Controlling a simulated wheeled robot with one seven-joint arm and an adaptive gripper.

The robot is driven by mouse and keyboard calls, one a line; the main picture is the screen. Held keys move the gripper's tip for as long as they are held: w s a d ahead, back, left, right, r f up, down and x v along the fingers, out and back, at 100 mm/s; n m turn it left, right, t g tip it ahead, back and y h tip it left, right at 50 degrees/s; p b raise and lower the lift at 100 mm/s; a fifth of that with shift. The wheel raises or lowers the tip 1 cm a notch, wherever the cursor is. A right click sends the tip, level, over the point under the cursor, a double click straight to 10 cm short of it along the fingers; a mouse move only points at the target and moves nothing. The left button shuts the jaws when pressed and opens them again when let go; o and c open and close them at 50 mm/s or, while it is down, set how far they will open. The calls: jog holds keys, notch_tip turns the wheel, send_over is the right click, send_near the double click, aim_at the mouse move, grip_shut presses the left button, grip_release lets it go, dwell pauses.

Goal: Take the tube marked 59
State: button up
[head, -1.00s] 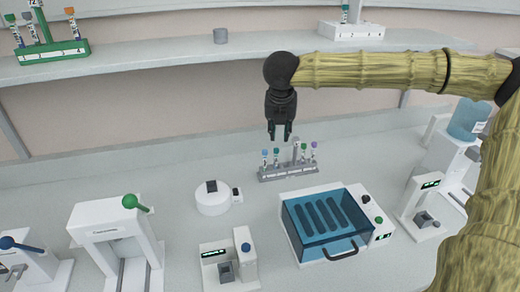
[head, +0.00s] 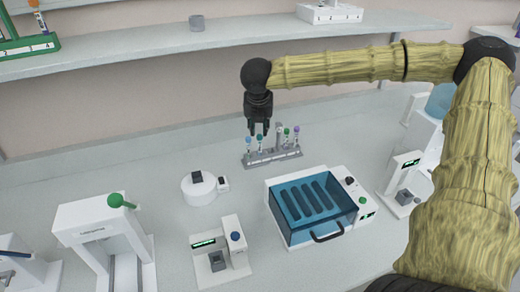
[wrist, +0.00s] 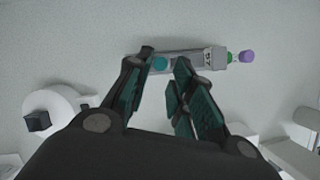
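A grey tube rack (head: 272,159) stands on the bench and holds several capped tubes. In the head view a blue-capped tube (head: 248,141) and a teal-capped tube (head: 260,140) are at its left, and a green-capped tube (head: 286,133) and a purple-capped tube (head: 296,131) at its right. My gripper (head: 258,130) is open and points down just above the left tubes. In the wrist view a teal cap (wrist: 160,63) shows between the fingertips, apart from both. A small dark marking (wrist: 207,55) on the rack is hard to read. No tube number is legible.
A blue-lidded machine (head: 312,208) stands in front of the rack. A round white device (head: 198,188) is to its left. A white device with a display (head: 220,250) and a green-knobbed press (head: 105,240) are nearer. A shelf (head: 150,50) runs behind.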

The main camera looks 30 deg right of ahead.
aim_at(260, 136)
jog(key=shift+p+x, duration=0.65)
jog(key=shift+x, duration=1.5)
jog(key=shift+s, duration=0.25)
jog(key=c, duration=0.5)
